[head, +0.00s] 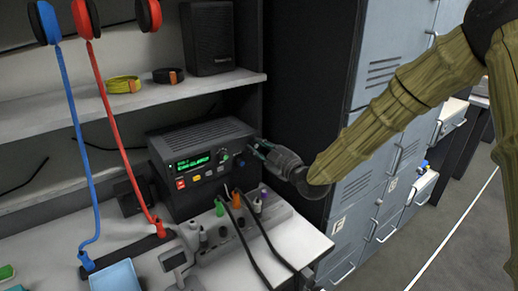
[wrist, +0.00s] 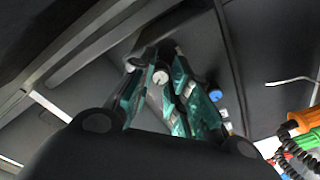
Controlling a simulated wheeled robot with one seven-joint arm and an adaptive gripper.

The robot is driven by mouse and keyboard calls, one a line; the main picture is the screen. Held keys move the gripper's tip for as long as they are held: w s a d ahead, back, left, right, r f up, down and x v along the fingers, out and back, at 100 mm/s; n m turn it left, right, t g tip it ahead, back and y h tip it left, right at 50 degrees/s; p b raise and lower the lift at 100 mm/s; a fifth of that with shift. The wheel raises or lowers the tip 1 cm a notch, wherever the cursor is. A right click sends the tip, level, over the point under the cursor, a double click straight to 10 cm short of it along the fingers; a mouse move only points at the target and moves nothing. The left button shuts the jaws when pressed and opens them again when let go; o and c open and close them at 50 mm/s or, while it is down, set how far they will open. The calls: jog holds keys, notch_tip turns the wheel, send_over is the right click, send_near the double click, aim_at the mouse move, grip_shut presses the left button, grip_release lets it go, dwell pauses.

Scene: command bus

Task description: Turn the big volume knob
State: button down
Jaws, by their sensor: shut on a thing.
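The radio (head: 178,185) is a dark box with a lit green display (head: 192,162), standing on the white worktop under a shelf. My gripper (head: 256,147) reaches in from the right to the right end of its front panel. In the wrist view the two green-lined fingers of my gripper (wrist: 155,68) are closed around a round knob with a pale face, the volume knob (wrist: 160,77). In the head view my fingers hide this knob. A smaller blue knob (wrist: 215,96) sits just right of the fingers in the wrist view, apart from them.
Below the radio, coloured plugs, including an orange one (head: 237,199), stand in a grey strip with black cables. Red (head: 110,115) and blue (head: 70,120) headset cords hang at left. Grey lockers (head: 385,90) stand right, behind my arm.

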jog(key=m+b, duration=0.1)
jog(key=m, duration=0.3)
jog(key=shift+m+b, duration=0.55)
jog(key=shift+m, duration=1.85)
jog(key=c, duration=1.3)
grip_release()
jog(key=shift+d, duration=0.1)
jog(key=v, duration=1.2)
jog(key=shift+f, duration=0.15)
